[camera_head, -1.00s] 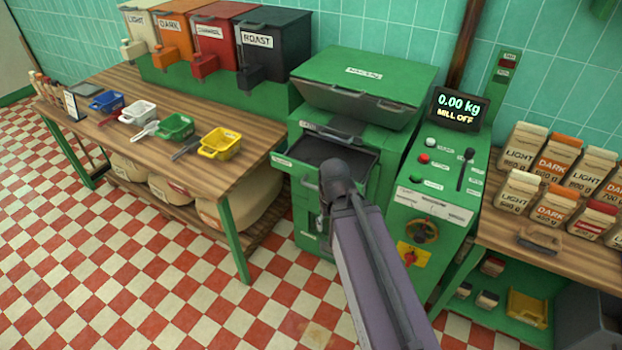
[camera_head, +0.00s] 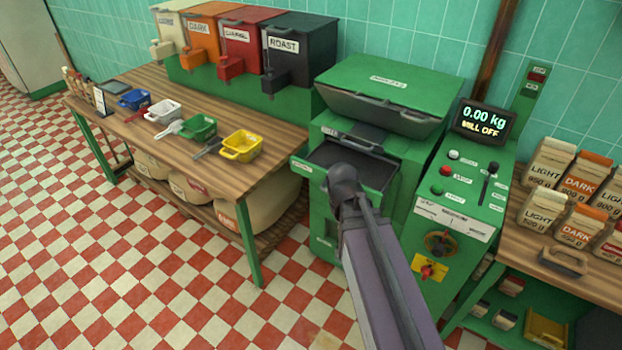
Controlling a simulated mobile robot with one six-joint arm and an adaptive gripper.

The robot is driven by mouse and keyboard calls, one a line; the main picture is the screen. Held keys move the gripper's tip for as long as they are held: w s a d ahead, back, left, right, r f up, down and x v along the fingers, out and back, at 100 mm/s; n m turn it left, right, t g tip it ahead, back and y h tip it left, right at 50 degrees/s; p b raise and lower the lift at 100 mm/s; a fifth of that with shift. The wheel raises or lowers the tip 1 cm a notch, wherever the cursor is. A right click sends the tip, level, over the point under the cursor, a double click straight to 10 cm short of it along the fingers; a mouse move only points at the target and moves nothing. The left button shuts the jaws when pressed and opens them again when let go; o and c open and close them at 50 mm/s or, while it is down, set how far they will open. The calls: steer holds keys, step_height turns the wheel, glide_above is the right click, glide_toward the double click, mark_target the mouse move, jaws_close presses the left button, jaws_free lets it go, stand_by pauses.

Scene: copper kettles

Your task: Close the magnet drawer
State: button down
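The magnet drawer (camera_head: 378,171) is a dark, shallow tray with a green front in the upper part of the green mill machine (camera_head: 392,90). It stands pulled out, with its dark inside showing. My arm (camera_head: 385,275) reaches up from the bottom of the picture, and its rounded dark joint overlaps the drawer's front. The arm hides part of the drawer front. My gripper does not show, so I cannot tell whether it touches the drawer.
A control panel (camera_head: 463,205) with a screen reading 0.00 kg and MILL OFF stands right of the drawer. A wooden table (camera_head: 215,170) with coloured scoops is on the left. Another table (camera_head: 530,255) with coffee bags is on the right. The checkered floor at front left is clear.

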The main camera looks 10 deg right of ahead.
steer(key=w+a+n+t+h+b, duration=0.2)
steer(key=w+a+n, duration=0.4)
steer(key=w+n, duration=0.3)
steer(key=w+a+r+n+t+h+b, duration=0.1)
steer(key=w+a+n+t, duration=0.3)
steer(key=n, duration=1.1)
steer(key=w+a+h+b, duration=0.1)
steer(key=w+a, duration=0.2)
steer(key=w, duration=0.3)
steer(key=shift+w+a+n+h, duration=0.25)
steer(key=shift+w+n+h, duration=0.05)
steer(key=shift+h, duration=0.1)
steer(key=shift+w+d+f, duration=0.1)
steer(key=shift+f, duration=0.1)
steer(key=b, duration=0.7)
glide_toward(313, 177)
steer(key=shift+x, duration=3.35)
